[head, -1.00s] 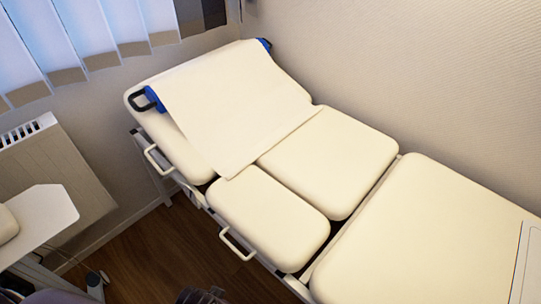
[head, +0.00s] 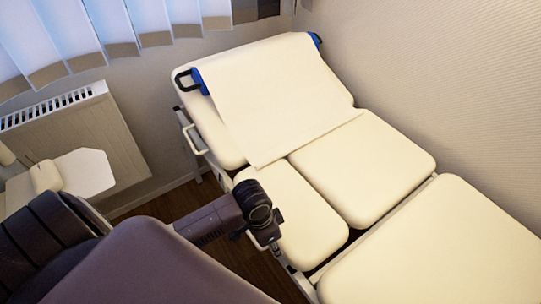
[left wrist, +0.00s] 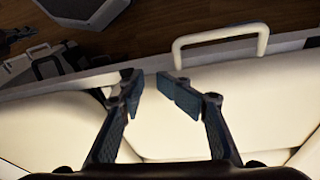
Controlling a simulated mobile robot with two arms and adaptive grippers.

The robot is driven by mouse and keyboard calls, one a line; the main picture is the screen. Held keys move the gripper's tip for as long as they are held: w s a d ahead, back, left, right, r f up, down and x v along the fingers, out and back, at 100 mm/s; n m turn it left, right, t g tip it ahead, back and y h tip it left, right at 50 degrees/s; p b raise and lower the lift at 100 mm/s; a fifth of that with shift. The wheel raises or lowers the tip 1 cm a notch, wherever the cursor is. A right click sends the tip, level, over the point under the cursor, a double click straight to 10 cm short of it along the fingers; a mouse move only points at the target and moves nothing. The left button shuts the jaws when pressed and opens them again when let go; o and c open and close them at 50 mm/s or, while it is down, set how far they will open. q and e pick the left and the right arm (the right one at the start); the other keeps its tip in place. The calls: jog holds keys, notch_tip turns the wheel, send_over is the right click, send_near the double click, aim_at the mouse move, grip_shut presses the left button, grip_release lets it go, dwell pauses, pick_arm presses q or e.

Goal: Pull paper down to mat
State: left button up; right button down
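The paper (head: 275,100) is a pale sheet that hangs from a blue roll holder (head: 200,82) at the head end of a cream examination couch. It lies over the raised backrest, and its lower edge reaches the seat cushions. My left arm comes in from the left in the head view, and its wrist is beside the near small cushion (head: 300,215), below the paper's near corner. In the left wrist view my left gripper (left wrist: 154,90) is open, with an empty gap between its fingertips, over a cushion edge. My right gripper is not in view. I cannot tell which surface is the mat.
A white side handle (left wrist: 220,40) of the couch is just ahead of the fingers in the left wrist view. Another side handle (head: 195,140) is by the backrest. A radiator (head: 75,125) and a white side table (head: 85,172) stand at the left. The right wall borders the couch.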

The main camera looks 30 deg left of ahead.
pick_arm(q)
jog(key=w+a+r, duration=0.1)
jog(key=w, duration=0.3)
jog(key=w+a+r+t, duration=0.1)
jog(key=w, duration=0.4)
jog(key=w+a+r+t, duration=0.1)
jog(key=w, duration=0.4)
jog(key=shift+a+r+h, duration=0.35)
jog(key=shift+r+h, duration=0.05)
jog(key=n, duration=0.2)
send_near(272, 158)
jog(key=shift+w+d+f+t+y, duration=0.3)
jog(key=shift+d+f, duration=0.3)
jog(key=shift+f, duration=0.15)
jog(key=shift+a+r, duration=0.1)
jog(key=shift+a, duration=0.15)
jog(key=shift+s, duration=0.2)
jog(key=x, duration=0.6)
jog(key=shift+w+d+f, duration=0.1)
jog(key=shift+f, duration=0.5)
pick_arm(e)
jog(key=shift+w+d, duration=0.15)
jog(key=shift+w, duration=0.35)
pick_arm(q)
jog(key=shift+c, duration=0.4)
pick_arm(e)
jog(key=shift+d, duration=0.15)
